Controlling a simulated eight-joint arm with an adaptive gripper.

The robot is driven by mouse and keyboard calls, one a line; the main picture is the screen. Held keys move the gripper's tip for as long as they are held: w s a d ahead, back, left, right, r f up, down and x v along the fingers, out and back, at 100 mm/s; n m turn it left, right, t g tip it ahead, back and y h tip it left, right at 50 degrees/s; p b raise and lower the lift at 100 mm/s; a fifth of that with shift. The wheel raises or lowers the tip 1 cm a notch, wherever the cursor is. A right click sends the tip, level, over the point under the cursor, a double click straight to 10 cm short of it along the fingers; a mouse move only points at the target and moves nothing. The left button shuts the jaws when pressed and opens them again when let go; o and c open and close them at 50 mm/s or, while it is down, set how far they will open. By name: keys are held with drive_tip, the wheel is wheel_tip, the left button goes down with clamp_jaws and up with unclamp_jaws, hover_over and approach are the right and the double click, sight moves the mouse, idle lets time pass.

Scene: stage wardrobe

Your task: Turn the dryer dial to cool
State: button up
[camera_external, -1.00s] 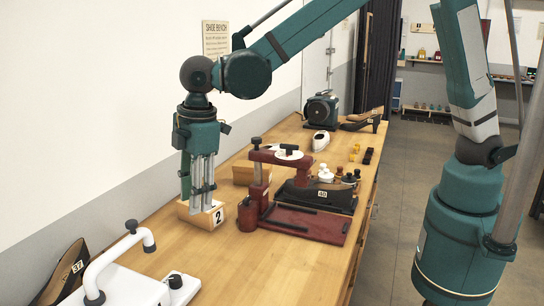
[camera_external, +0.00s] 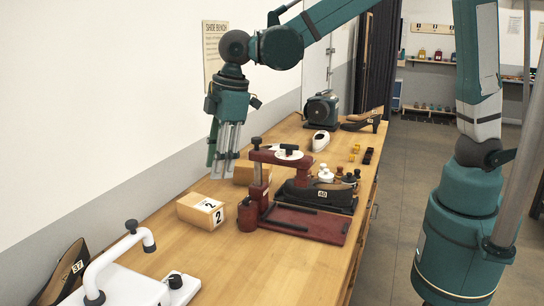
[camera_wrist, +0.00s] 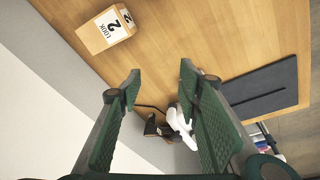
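The white dryer (camera_external: 125,287) stands at the near left of the bench, with a curved white pipe (camera_external: 105,262) and a black dial (camera_external: 175,281) on its right end. The dial's setting is too small to read. A white shape (camera_wrist: 182,126), apparently the dryer, shows between my fingers in the wrist view, partly hidden by the right finger. My gripper (camera_external: 224,172) hangs fingers down above the bench, well beyond the dryer and apart from it. In the wrist view my gripper (camera_wrist: 159,77) has its green fingers wide apart, with nothing held.
A wooden box marked 2 (camera_external: 190,208) sits between my gripper and the dryer. Shoe 37 (camera_external: 66,270) lies left of the dryer by the wall. A red press (camera_external: 264,190) with shoe 40 stands right of the box. A dark mat (camera_wrist: 258,88) lies on the bench.

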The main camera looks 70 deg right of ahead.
drive_tip(key=shift+s+d+r, duration=0.2)
drive_tip(key=shift+d+r, duration=0.2)
drive_tip(key=shift+d, duration=0.4)
drive_tip(key=shift+c, duration=0.3)
drive_tip(key=shift+c, duration=1.1)
drive_tip(key=w+a+f, duration=0.1)
drive_tip(key=a+f, duration=0.3)
drive_tip(key=a, duration=0.3)
drive_tip(key=a+f+m+g+p, duration=0.1)
drive_tip(key=a+f, duration=0.4)
drive_tip(key=a, duration=0.2)
drive_tip(key=w+a+f+m+g+p, duration=0.1)
drive_tip(key=a+f, duration=0.4)
drive_tip(key=a, duration=0.2)
drive_tip(key=shift+w, duration=0.35)
drive_tip(key=shift+s+a+f+m+g+p, duration=0.1)
drive_tip(key=shift+a+f+m+g+p, duration=0.2)
drive_tip(key=shift+a+f, duration=0.15)
drive_tip(key=shift+f, duration=0.15)
